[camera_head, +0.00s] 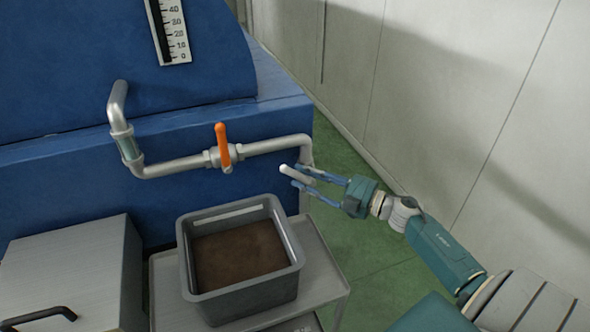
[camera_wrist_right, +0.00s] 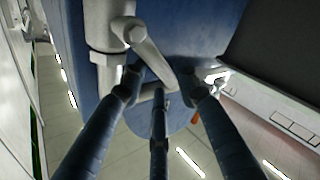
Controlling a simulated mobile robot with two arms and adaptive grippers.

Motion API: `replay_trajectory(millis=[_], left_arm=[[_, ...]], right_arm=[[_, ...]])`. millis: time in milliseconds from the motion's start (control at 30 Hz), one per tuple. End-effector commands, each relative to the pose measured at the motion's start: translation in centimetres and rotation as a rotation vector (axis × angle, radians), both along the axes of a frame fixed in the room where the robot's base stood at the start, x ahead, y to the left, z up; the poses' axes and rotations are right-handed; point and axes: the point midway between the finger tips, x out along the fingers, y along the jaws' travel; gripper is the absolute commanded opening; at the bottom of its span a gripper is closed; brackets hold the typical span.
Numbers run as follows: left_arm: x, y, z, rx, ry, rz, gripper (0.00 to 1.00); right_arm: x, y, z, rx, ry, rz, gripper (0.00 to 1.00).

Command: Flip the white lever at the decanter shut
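The white lever (camera_head: 295,174) sits on the downward end of the grey pipe (camera_head: 270,146), on the right side of the blue decanter (camera_head: 70,170). My right gripper (camera_head: 299,177) is at the lever with its blue fingers apart. In the right wrist view the lever (camera_wrist_right: 153,58) slants from its pivot on the pipe (camera_wrist_right: 105,45) down between the spread fingers of this gripper (camera_wrist_right: 160,92). I cannot tell whether any finger touches it. My left gripper is not in view.
An orange lever (camera_head: 222,147) stands upright on the horizontal pipe. Below it, a grey bin (camera_head: 240,306) with brown contents stands on a grey cart (camera_head: 325,283). A metal box (camera_head: 75,270) is at left. Green floor is free toward the pale wall (camera_head: 440,90).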

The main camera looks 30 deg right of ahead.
Motion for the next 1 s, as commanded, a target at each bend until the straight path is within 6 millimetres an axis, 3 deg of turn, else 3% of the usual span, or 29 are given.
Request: replay_trajectory(millis=[233, 567, 733, 1000], left_arm=[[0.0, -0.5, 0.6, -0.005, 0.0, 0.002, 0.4], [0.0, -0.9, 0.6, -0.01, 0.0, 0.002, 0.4], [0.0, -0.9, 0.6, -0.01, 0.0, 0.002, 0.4], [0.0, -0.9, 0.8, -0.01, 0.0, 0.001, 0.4]], right_arm=[[2.7, 1.3, 0.1, 0.002, -0.001, 0.0, 0.31], [3.0, 1.5, 0.0, 0.0, 0.001, -0.001, 0.31], [3.0, 1.5, 0.0, 0.0, 0.0, 0.0, 0.01], [3.0, 1.5, 0.0, -0.005, 0.001, 0.0, 0.0]])
